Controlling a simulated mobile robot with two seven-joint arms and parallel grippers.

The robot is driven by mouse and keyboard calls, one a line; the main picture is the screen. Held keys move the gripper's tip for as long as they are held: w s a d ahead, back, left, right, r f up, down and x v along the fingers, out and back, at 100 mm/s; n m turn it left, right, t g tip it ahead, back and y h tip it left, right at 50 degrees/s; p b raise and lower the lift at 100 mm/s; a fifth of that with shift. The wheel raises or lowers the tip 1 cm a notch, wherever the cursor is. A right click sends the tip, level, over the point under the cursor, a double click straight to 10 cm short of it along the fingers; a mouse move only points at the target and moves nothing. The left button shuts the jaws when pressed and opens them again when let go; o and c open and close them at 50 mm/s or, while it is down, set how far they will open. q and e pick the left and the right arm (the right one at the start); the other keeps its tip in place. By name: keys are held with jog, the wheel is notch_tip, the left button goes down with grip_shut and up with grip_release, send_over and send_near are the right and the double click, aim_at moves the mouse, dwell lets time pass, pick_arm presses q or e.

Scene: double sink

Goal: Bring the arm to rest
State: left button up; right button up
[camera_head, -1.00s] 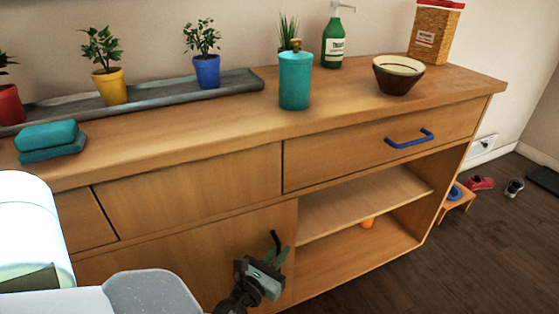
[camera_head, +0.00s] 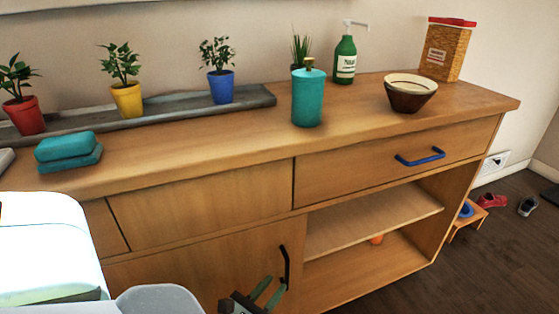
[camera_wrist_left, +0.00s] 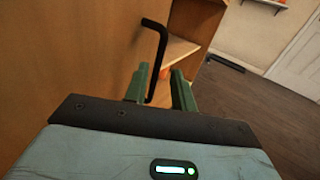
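My left gripper (camera_head: 271,288) shows at the bottom of the head view, in front of the cabinet door and close to the lower part of its black handle (camera_head: 285,266). Its two green fingers are apart, and I see nothing gripped. In the left wrist view the open fingers (camera_wrist_left: 160,88) point at the door, and the black handle (camera_wrist_left: 160,48) shows partly in the gap between them. I cannot tell whether they touch it. The cabinet door (camera_head: 215,265) looks shut. My right gripper is not in view.
The wooden counter (camera_head: 200,160) holds a teal canister (camera_head: 307,98), a green pump bottle (camera_head: 345,60), a bowl (camera_head: 409,95), a cereal container (camera_head: 446,50), potted plants and a teal sponge-like block (camera_head: 68,152). Open shelves (camera_head: 375,220) lie right of the door.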

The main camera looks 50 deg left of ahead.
pick_arm(q)
jog(key=shift+s+d, duration=0.1)
jog(key=shift+s, duration=0.35)
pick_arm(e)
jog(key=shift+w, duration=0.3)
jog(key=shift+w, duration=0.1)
